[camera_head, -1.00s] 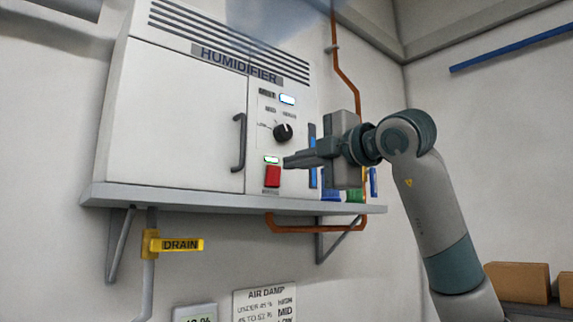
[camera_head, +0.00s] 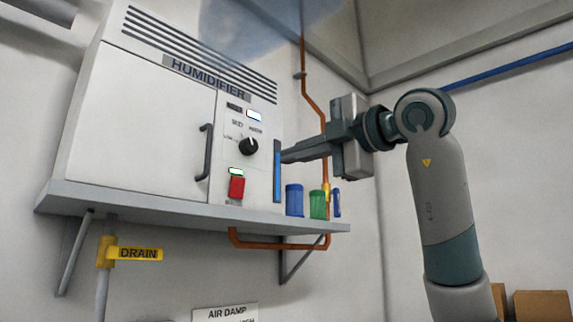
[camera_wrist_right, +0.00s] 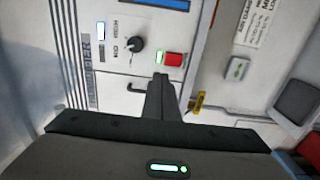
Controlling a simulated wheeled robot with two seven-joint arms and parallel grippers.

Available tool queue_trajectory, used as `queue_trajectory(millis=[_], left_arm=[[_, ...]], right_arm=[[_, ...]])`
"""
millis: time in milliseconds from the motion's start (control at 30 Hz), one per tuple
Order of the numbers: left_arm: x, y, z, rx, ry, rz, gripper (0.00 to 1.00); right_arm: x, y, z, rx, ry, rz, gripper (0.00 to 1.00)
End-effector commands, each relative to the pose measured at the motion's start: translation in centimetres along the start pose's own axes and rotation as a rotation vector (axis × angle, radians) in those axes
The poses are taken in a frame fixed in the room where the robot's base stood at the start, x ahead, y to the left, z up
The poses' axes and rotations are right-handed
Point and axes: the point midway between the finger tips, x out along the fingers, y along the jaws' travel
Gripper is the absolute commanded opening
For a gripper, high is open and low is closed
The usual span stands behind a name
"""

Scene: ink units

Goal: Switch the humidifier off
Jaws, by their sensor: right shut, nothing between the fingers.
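The humidifier (camera_head: 150,125) is a white cabinet on a wall shelf, with a closed door and a control panel at right. The panel has a lit white display (camera_head: 254,115), a black dial (camera_head: 249,147), a lit green lamp (camera_head: 236,171) and a red switch (camera_head: 237,187) below the lamp. My right gripper (camera_head: 284,156) is shut and empty, its tip right of the dial near the blue gauge strip (camera_head: 277,172). The wrist view shows the shut fingers (camera_wrist_right: 161,80) below the red switch (camera_wrist_right: 173,59) in the picture. My left gripper is not in view.
The grey shelf (camera_head: 180,208) sticks out under the cabinet. Blue (camera_head: 294,200) and green (camera_head: 317,204) containers stand at its right end. An orange pipe (camera_head: 313,95) runs up the wall. A yellow drain handle (camera_head: 137,253) is below. Bluish haze hangs above the cabinet.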

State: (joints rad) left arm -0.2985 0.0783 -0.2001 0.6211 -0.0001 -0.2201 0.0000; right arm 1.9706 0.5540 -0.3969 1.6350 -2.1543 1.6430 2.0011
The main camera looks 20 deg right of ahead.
Motion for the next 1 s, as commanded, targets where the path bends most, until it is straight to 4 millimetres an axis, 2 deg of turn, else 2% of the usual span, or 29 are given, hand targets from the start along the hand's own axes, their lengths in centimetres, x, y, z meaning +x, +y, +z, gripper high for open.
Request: queue_trajectory(millis=[433,633,767,1000], left_arm=[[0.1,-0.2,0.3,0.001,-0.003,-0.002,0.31],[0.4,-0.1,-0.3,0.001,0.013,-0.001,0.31],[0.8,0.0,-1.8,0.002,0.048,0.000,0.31],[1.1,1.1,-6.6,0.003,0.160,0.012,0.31]], right_arm=[[-0.1,0.1,-0.1,-0.014,0.001,-0.001,0.00],[0.0,0.0,-0.6,-0.124,0.006,-0.012,0.00],[0.1,-0.1,-1.3,-0.268,0.016,-0.030,0.00],[0.3,-0.4,-2.2,-0.629,0.042,-0.068,0.00]])
